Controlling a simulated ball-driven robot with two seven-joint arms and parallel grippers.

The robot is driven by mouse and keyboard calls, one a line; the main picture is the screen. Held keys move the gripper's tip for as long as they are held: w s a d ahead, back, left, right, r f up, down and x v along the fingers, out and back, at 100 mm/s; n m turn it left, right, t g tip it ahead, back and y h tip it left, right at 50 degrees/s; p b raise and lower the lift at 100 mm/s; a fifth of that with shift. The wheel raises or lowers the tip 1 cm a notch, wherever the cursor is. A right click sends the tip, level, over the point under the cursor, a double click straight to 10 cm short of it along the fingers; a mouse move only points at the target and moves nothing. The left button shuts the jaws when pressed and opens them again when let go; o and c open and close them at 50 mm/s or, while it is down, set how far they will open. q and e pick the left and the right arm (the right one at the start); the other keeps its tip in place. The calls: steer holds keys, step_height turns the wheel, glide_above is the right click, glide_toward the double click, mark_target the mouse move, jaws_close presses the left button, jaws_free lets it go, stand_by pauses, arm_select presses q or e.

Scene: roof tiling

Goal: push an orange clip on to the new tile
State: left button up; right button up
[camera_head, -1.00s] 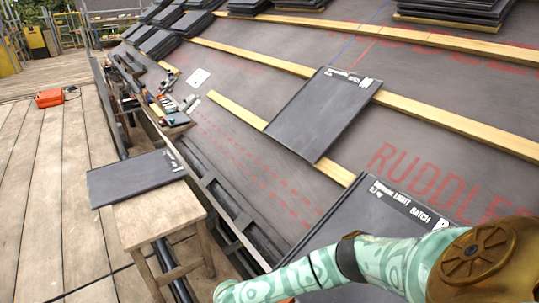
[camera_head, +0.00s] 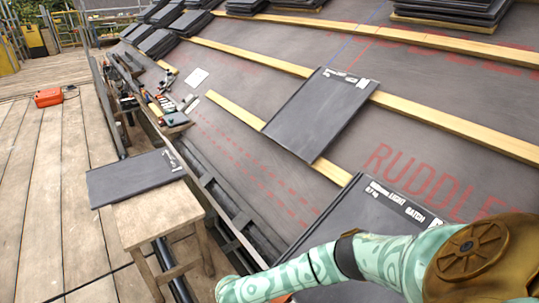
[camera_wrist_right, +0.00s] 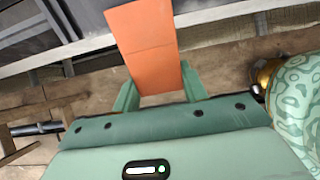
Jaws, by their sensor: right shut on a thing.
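In the right wrist view my right gripper (camera_wrist_right: 158,88) is shut on a flat orange clip (camera_wrist_right: 146,42), which sticks out ahead of the fingers. The clip's far end is close to a grey edge. In the head view my right arm crosses the lower right, and the gripper is not clearly seen. A dark tile (camera_head: 320,115) lies on the roof across the wooden battens. Another dark tile (camera_head: 365,232) lies lower right, partly hidden behind my arm. I cannot tell which is the new one. My left gripper is not in view.
A third dark tile (camera_head: 134,178) lies on a wooden stool (camera_head: 160,216). Tools (camera_head: 168,105) lie along the roof's edge. Tile stacks (camera_head: 446,14) stand farther up. An orange case (camera_head: 48,97) sits on the plank deck, which is mostly clear.

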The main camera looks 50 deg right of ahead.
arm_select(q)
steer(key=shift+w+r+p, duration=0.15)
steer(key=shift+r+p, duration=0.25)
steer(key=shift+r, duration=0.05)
arm_select(e)
steer(key=shift+s+d+r, duration=0.1)
steer(key=shift+d+r, duration=0.25)
steer(key=shift+d, duration=0.3)
stand_by(0.3)
steer(key=o, duration=1.5)
steer(key=shift+c, duration=0.2)
arm_select(q)
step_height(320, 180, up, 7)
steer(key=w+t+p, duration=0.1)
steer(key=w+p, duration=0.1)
steer(key=p, duration=0.4)
arm_select(e)
steer(key=v, duration=0.7)
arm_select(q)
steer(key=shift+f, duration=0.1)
arm_select(e)
steer(key=shift+a, duration=0.1)
